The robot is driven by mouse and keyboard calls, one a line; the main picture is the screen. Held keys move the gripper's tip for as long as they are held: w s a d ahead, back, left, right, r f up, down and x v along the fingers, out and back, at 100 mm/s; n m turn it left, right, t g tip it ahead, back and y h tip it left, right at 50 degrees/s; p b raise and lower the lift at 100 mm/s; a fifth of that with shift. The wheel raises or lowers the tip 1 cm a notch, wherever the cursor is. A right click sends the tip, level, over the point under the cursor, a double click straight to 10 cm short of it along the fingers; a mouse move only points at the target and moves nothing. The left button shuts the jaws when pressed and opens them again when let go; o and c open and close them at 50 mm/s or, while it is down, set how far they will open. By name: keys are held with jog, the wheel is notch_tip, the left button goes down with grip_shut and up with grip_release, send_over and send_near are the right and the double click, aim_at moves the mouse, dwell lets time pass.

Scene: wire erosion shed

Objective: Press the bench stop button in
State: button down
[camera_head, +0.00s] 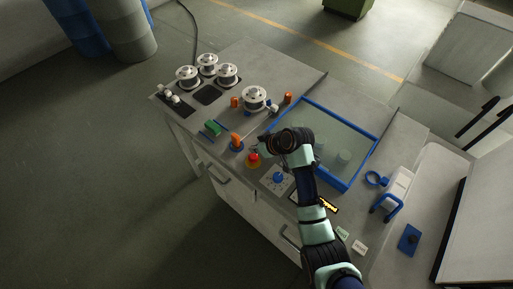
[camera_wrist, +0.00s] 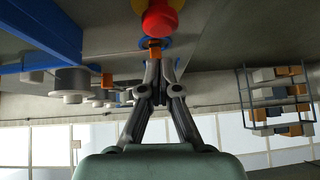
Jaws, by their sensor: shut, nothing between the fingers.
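The bench stop button is a red mushroom head (camera_head: 253,155) on a yellow base, near the front edge of the grey bench. In the wrist view the red button (camera_wrist: 161,20) shows at the top centre, just beyond the fingertips, with a bit of yellow around it. My gripper (camera_wrist: 154,66) is shut and empty, its fingers meeting in a narrow tip. In the head view my gripper (camera_head: 262,147) is beside the button, partly hidden under my wrist. I cannot tell whether the tips touch the button.
An orange-handled item on a blue base (camera_head: 236,141) stands left of the button, and a blue knob (camera_head: 279,177) on a pale plate stands right. A blue-framed tank (camera_head: 331,185) lies behind my arm. White spools (camera_head: 187,73) and a green block (camera_head: 213,128) occupy the left of the bench.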

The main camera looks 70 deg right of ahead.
jog(key=v, duration=1)
jog(key=shift+d+r, duration=0.15)
jog(key=shift+r, duration=0.2)
jog(key=shift+w, duration=0.15)
